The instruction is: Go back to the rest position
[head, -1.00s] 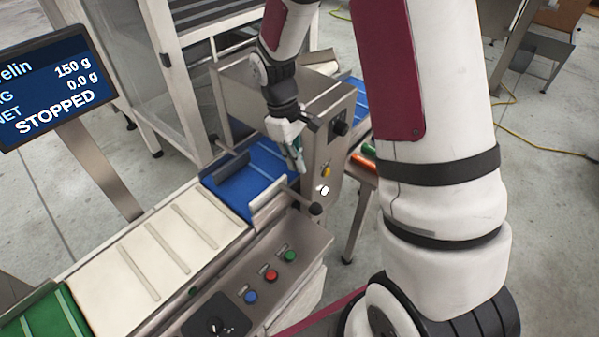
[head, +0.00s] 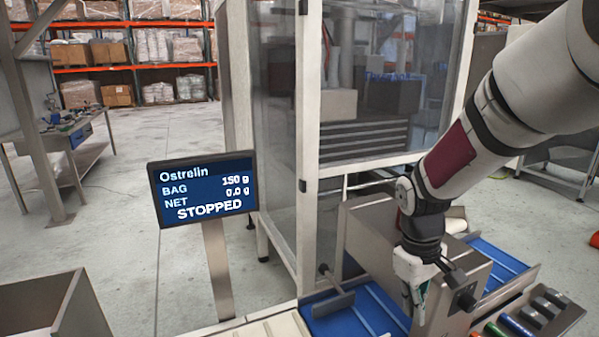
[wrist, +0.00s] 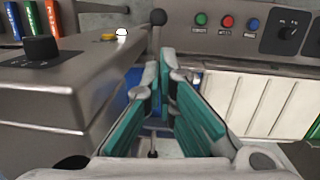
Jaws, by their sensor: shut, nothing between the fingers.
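My gripper (head: 418,308) hangs at the end of my arm at the lower right of the head view, beside the steel box and over the blue belt. In the wrist view, my gripper (wrist: 166,72) shows its two teal-padded fingers, with their tips together and nothing between them. The blue belt (head: 352,314) lies under and left of it. The steel housing (wrist: 70,90) stands close on the left in the wrist view.
The display (head: 205,190) reads STOPPED, with BAG 150 g and NET 0.0 g. A glazed cabinet (head: 262,110) stands behind the belt. A panel with green, red and blue buttons (wrist: 227,22) shows in the wrist view. Open floor (head: 130,240) lies left.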

